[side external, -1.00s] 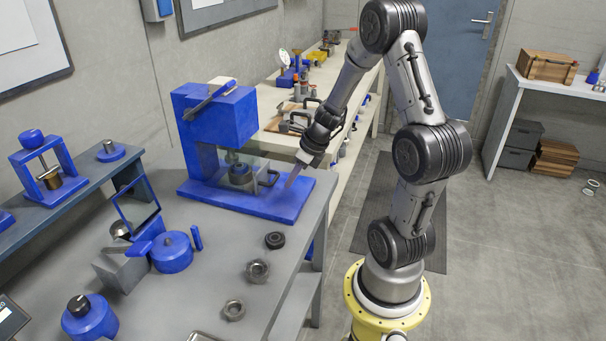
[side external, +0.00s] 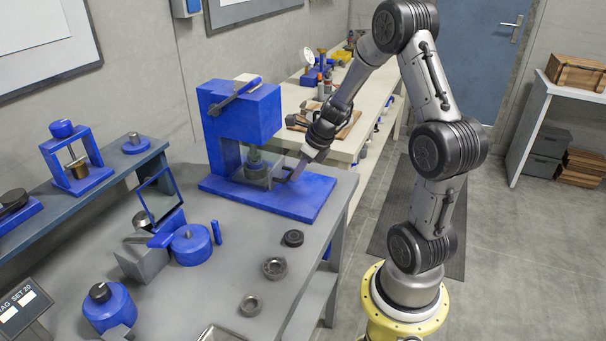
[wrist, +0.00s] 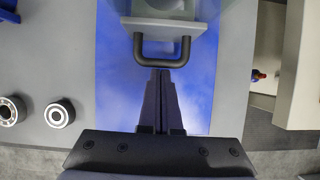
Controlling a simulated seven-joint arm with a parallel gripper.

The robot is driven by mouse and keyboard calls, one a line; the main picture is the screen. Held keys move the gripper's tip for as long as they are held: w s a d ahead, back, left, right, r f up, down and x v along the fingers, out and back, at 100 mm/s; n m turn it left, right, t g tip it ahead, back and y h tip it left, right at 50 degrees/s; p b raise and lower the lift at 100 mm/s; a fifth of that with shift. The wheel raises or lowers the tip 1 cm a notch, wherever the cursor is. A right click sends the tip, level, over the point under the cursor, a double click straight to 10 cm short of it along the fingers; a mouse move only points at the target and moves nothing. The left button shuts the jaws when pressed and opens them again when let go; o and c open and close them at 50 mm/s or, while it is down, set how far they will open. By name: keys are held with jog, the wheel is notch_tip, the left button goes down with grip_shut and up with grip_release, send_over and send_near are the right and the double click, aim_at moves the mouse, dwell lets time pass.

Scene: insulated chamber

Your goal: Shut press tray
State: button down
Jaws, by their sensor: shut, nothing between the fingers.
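The blue press (side external: 240,118) stands on its blue base plate (side external: 312,202) on the grey bench. Its press tray (wrist: 165,22) is a pale, partly see-through piece with a dark handle (wrist: 160,62) at its near edge. In the side view, the tray (side external: 256,176) sits low under the press head, partly hidden by its frame. My gripper (wrist: 160,74) is shut and empty. Its fingertips are at the middle of the handle's outer bar, touching or almost touching it. In the side view, my gripper (side external: 294,176) points down over the base plate at the handle.
Dark ring parts (side external: 274,268) lie on the bench in front of the press. A blue pot (side external: 190,245) and a mirror stand (side external: 160,196) are at the left. A second bench (side external: 300,97) with tools is behind. The plate around my fingers is clear.

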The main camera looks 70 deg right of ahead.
jog(key=shift+s, duration=0.1)
jog(key=shift+s, duration=0.3)
jog(key=s, duration=0.3)
jog(key=shift+s+f, duration=0.15)
jog(key=shift+s, duration=0.1)
jog(key=v, duration=1)
jog(key=w+a+r+n, duration=0.1)
jog(key=a+r+n, duration=0.25)
jog(key=a, duration=0.25)
jog(key=w+a+r+n+t+y, duration=0.1)
jog(key=a+r+n, duration=0.2)
jog(key=a+n, duration=0.3)
jog(key=a+r+n, duration=0.3)
jog(key=a+n, duration=0.1)
jog(key=a, duration=0.3)
jog(key=s+a+n, duration=0.2)
jog(key=s+n, duration=0.3)
jog(key=n, duration=0.6)
jog(key=s+a+f+n+h, duration=0.1)
jog(key=s+n, duration=0.4)
jog(key=n, duration=0.6)
jog(key=shift+s+a+f+n+g, duration=0.2)
jog(key=shift+a+f+n+g, duration=0.15)
jog(key=shift+a, duration=0.1)
